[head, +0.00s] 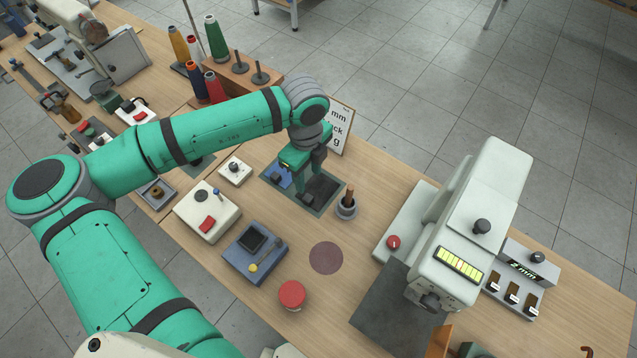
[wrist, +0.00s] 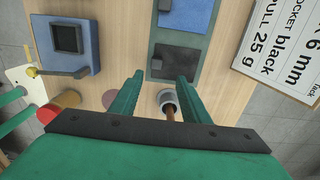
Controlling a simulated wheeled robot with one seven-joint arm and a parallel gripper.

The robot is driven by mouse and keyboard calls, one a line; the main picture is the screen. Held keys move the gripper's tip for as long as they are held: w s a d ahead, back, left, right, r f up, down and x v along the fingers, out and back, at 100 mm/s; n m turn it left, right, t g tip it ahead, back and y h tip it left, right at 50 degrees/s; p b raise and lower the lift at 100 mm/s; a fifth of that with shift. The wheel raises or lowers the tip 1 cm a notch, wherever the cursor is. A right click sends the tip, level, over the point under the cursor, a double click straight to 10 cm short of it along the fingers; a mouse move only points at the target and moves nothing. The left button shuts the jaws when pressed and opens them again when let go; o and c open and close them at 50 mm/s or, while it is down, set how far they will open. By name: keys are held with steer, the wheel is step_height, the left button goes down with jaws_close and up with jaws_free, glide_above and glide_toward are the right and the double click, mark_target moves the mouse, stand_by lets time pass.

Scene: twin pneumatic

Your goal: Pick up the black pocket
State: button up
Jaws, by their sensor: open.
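The black pocket (wrist: 182,60) is a flat dark square lying on a grey-green mat (wrist: 200,84), beside a blue pocket (wrist: 190,12). In the head view the black pocket (head: 322,189) is partly hidden by my gripper (head: 309,182), and the blue pocket (head: 282,178) shows to its left. A small dark tab sits at the black pocket's edge in the wrist view. My gripper (wrist: 160,79) is open and points down over the mat. The height gap is hard to tell.
A grey cup (head: 346,208) with a brown stick stands close right of the mat. A sign (head: 340,125) stands behind.

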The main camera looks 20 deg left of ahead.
mark_target(308, 198)
steer(key=f, duration=0.3)
steer(key=shift+s+a+f, duration=0.1)
steer(key=shift+s+f, duration=0.2)
steer(key=shift+s+a+f, duration=0.15)
steer(key=shift+s+f, duration=0.05)
steer(key=shift+f, duration=0.2)
step_height(308, 198, down, 5)
steer(key=shift+w+r, duration=0.1)
jaws_close()
